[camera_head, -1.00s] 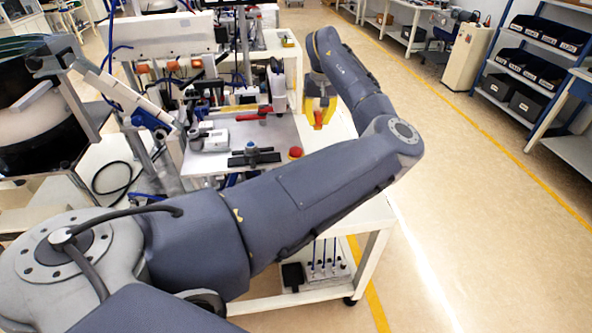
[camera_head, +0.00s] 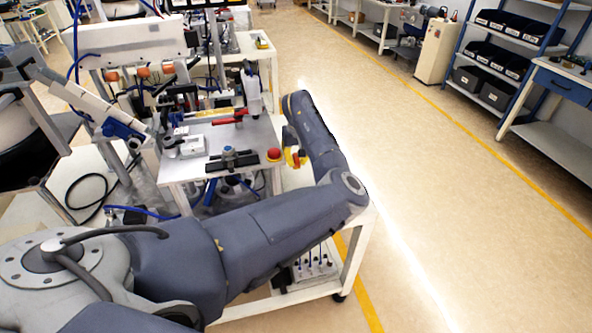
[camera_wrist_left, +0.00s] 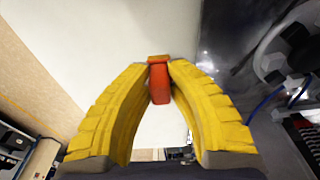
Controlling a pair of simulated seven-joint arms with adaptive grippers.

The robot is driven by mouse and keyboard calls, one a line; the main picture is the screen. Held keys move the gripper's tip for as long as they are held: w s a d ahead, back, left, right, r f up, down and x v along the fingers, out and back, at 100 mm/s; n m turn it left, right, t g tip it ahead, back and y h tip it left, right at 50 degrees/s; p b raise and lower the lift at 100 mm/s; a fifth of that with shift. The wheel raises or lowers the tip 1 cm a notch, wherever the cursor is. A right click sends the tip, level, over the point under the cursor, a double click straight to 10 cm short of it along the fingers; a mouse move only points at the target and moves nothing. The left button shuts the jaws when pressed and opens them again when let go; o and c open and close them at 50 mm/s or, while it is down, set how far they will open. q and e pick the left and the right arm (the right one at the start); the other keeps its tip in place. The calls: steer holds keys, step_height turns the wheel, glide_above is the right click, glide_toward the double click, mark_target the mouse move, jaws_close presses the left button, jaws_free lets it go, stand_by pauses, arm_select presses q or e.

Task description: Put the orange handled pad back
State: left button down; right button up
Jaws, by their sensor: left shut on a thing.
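My left gripper (camera_head: 294,157) is beside the right edge of the white work table, partly hidden behind my own forearm. In the left wrist view its two yellow fingers (camera_wrist_left: 159,62) close at the tips on the orange handled pad (camera_wrist_left: 160,84). Only an orange-red block of the pad shows between the fingers. Its far side is hidden, and I cannot tell whether it touches anything beneath. My right gripper is not in view.
The white work table (camera_head: 190,171) carries a red-handled part (camera_head: 231,118), a grey box (camera_head: 191,147), a dark clamp-like part (camera_head: 232,160) and a red round button (camera_head: 274,154) close to my gripper. Open floor (camera_head: 430,200) lies to the right.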

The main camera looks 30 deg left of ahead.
mark_target(296, 178)
arm_select(q)
steer(key=shift+f, duration=2.5)
steer(key=shift+f, duration=0.2)
steer(key=c, duration=1.4)
jaws_free()
steer(key=shift+o, duration=0.2)
steer(key=r, duration=0.8)
steer(key=s+d+r, duration=0.1)
steer(key=r, duration=0.3)
steer(key=shift+r, duration=0.2)
